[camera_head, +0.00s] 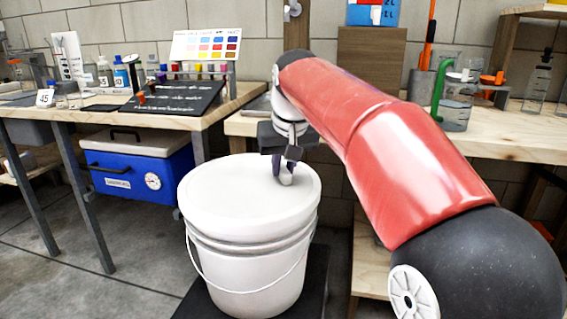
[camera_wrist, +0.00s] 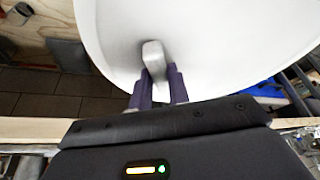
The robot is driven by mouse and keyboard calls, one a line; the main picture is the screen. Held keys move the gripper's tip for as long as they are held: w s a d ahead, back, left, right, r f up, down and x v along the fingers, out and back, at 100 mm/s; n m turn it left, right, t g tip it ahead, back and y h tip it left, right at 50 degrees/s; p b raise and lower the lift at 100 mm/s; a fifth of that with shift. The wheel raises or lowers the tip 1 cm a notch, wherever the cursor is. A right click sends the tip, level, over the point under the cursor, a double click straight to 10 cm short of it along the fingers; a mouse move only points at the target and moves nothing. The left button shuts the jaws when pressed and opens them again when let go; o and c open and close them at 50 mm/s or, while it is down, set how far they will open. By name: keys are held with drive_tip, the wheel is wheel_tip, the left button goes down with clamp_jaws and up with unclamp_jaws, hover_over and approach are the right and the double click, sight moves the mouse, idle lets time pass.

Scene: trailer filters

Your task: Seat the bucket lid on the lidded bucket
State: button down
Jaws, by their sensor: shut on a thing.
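The white bucket (camera_head: 250,260) stands upright on a dark mat on the floor, with its wire handle hanging at the front. The white bucket lid (camera_head: 225,195) lies over the bucket's top and looks about level. From these views I cannot tell whether its rim is fully pressed down all round. In the wrist view my purple fingers clasp the knob (camera_wrist: 153,58), and the lid (camera_wrist: 215,45) fills the upper middle. The bucket is hidden beneath the lid there.
A wooden bench (camera_head: 500,145) stands behind on the right, holding a green-handled jug (camera_head: 455,100). A table (camera_head: 60,115) at the left holds bottles and a black board. A blue cooler (camera_head: 140,170) sits under it. Grey floor is open at the front left.

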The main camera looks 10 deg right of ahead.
idle(0.3)
drive_tip(key=c, duration=1.3)
unclamp_jaws()
drive_tip(key=shift+o, duration=0.7)
drive_tip(key=o, duration=0.4)
drive_tip(key=shift+r, duration=0.15)
drive_tip(key=shift+r+p, duration=3.4)
drive_tip(key=shift+p, duration=0.2)
